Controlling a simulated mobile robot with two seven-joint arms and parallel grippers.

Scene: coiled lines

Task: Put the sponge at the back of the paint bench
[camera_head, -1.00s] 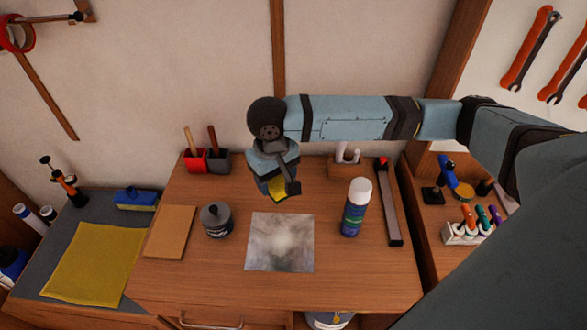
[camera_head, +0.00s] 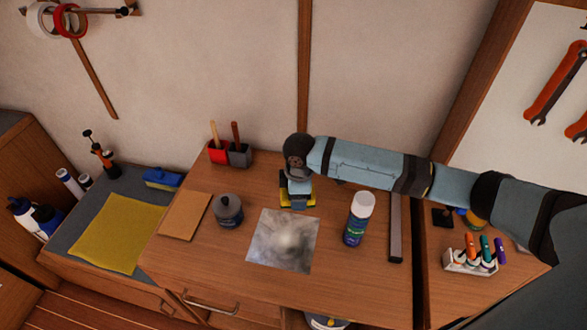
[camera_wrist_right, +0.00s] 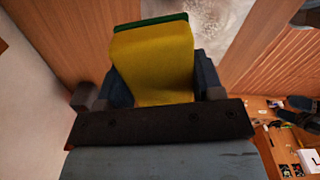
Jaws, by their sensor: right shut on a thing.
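My right gripper (camera_head: 297,190) is shut on a yellow sponge (camera_wrist_right: 155,62) with a green edge. In the right wrist view the sponge sits between the two dark fingers. In the head view only a bit of its yellow shows below the gripper, near the back middle of the wooden paint bench (camera_head: 215,268). It is low over the bench top, behind a grey smudged sheet (camera_head: 283,240). I cannot tell whether it touches the wood. My left gripper is not in view.
Red and grey holders (camera_head: 229,154) with wooden handles stand at the back left. A long dark bar (camera_head: 395,230) lies at the right.

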